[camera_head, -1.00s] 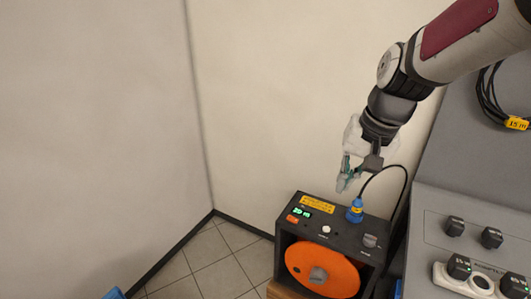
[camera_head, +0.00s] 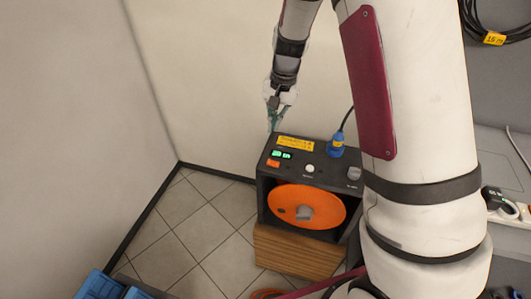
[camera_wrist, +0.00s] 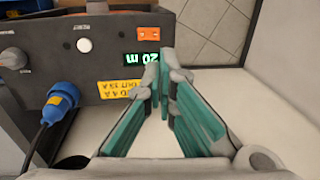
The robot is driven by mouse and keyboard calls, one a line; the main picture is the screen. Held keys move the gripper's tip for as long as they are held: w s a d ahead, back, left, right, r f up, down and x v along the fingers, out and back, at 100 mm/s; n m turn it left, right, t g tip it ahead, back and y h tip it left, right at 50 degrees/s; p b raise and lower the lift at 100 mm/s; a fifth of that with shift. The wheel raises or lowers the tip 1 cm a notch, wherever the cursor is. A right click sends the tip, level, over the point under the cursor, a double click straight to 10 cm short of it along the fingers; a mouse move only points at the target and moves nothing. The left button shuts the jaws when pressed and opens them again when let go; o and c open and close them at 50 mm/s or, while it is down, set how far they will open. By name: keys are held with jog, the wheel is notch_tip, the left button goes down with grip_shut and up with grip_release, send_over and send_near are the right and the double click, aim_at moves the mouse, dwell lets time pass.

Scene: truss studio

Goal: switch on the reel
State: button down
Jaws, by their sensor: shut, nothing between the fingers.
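The reel is a black box (camera_head: 264,200) with an orange drum (camera_head: 325,205) in its open front. Its top carries an orange rocker switch (camera_head: 272,163), a lit green display (camera_head: 281,154), a yellow label (camera_head: 295,143), a white round button (camera_head: 309,168) and a grey knob (camera_head: 354,173). The orange switch (camera_wrist: 150,32) shows beyond my fingertips in the wrist view; its position I cannot tell. My gripper (camera_head: 272,127) is shut and empty, near the box's back left corner. In the wrist view its tips (camera_wrist: 166,58) appear beside the display reading 20 m, apart from the switch.
A blue plug (camera_head: 336,146) with a black cable stands in the top's back right. The box rests on a wooden stand (camera_head: 298,254). Blue crates (camera_head: 98,286) stand at lower left. A coiled cable (camera_head: 497,25) hangs at upper right. Tiled floor (camera_head: 200,225) lies clear to the left.

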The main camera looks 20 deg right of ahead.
aim_at(268, 161)
jog(key=f, duration=0.4)
jog(key=a+f+p, duration=0.1)
jog(key=f, duration=0.8)
jog(key=shift+w+a+f, duration=0.2)
jog(key=shift+w+f, duration=0.2)
jog(key=shift+f, duration=0.15)
jog(key=shift+w+a+f+h+b, duration=0.2)
jog(key=shift+f+h+b, duration=0.1)
jog(key=shift+f+b, duration=0.1)
jog(key=shift+s+d+r, duration=0.1)
jog(key=shift+r, duration=0.05)
jog(key=shift+s+d+r+p, duration=0.35)
jog(key=shift+s+d+p, duration=0.1)
jog(key=shift+d, duration=0.15)
